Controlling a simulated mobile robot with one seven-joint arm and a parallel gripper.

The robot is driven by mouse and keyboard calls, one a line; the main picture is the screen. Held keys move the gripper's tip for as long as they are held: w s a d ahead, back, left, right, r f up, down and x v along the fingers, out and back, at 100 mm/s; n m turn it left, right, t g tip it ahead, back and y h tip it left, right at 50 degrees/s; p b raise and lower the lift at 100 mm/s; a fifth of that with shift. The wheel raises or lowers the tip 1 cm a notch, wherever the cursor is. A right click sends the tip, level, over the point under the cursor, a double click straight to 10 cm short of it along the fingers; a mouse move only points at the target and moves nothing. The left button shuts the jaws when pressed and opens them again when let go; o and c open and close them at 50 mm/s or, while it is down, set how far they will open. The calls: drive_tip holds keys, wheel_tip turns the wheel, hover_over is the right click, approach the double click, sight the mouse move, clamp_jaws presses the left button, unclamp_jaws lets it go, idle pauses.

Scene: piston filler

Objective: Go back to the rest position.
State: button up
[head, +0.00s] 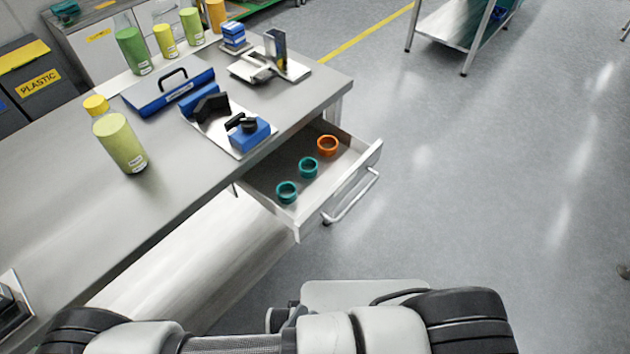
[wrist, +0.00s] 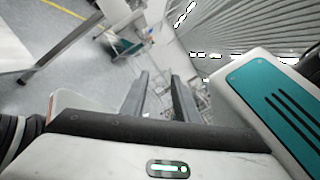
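My gripper (wrist: 159,88) shows in the wrist view. Its two dark fingers stand apart with nothing between them, and the background is visible through the gap. In the head view my arm lies folded across the bottom edge, and the fingers cannot be made out there. My gripper touches nothing that I can see.
An open drawer (head: 290,221) with two teal rings (head: 308,168) and an orange ring (head: 327,146) juts from the steel table (head: 60,190). A yellow-capped bottle (head: 120,143) and a blue toolbox (head: 168,93) stand on it.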

drive_tip(key=w+d+r+m+g+y, duration=0.1)
drive_tip(key=w+d+r+m+g, duration=0.1)
drive_tip(key=w+r+m+g, duration=0.65)
drive_tip(key=w+d+r+m+g+y, duration=0.1)
drive_tip(key=w+d+r+m+g, duration=0.2)
drive_tip(key=r+m+g, duration=0.9)
drive_tip(key=w+d+r+m+t+y, duration=0.4)
drive_tip(key=d+r+m+t+y, duration=0.65)
drive_tip(key=m, duration=0.85)
wheel_tip(320, 180, up, 18)
drive_tip(key=d+h+p, duration=0.1)
drive_tip(key=h+p, duration=0.1)
drive_tip(key=p, duration=1.4)
drive_tip(key=shift+g, duration=0.4)
drive_tip(key=shift+a, duration=0.1)
